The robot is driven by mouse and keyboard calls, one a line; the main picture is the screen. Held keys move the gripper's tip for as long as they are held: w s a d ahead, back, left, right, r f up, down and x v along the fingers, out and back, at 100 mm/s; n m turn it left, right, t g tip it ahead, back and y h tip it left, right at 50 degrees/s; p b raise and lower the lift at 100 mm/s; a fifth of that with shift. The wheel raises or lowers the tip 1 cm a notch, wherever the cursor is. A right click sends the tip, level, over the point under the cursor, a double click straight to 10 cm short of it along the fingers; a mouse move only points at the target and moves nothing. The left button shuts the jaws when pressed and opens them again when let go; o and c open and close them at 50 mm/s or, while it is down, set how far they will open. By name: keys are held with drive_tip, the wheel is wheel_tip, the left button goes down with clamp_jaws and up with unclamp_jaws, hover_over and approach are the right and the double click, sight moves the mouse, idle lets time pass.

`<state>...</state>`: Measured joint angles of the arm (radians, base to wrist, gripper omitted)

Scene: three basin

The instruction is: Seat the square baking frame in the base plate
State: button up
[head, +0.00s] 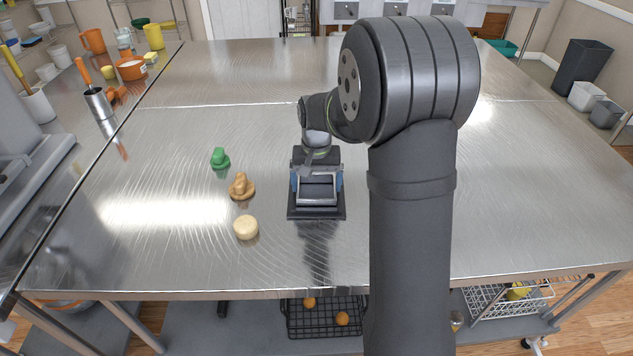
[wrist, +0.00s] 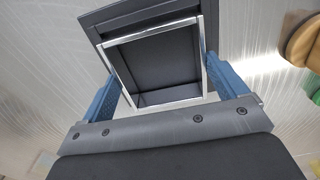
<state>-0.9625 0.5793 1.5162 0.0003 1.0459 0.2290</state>
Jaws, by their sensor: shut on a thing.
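The square baking frame (head: 318,201) is a thin silver open frame in the head view. It also shows in the wrist view (wrist: 168,105), with dark surface visible through its opening. My gripper (head: 317,184) is shut on the frame, with its blue fingers against two opposite sides. The base plate (head: 316,215) is a dark square slab on the steel table, directly under the frame. Its dark edge shows past the frame in the wrist view (wrist: 140,15). The lower edge of the frame is partly hidden, and I cannot tell whether it touches the plate or sits inside it.
Left of the plate on the steel table (head: 170,260) are a green knobbed piece (head: 220,158), a tan wooden knobbed piece (head: 241,186) and a pale round block (head: 246,228). The table in front of the plate is clear. Utensils and cups stand on the left counter.

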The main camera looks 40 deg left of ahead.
drive_tip(key=o, duration=0.8)
drive_tip(key=shift+f, duration=0.15)
drive_tip(key=shift+c, duration=0.2)
wheel_tip(320, 180, up, 12)
drive_tip(key=shift+r, duration=0.2)
drive_tip(key=shift+f, duration=0.15)
wheel_tip(320, 180, down, 12)
drive_tip(key=shift+r, duration=1.95)
drive_tip(key=shift+f, duration=0.15)
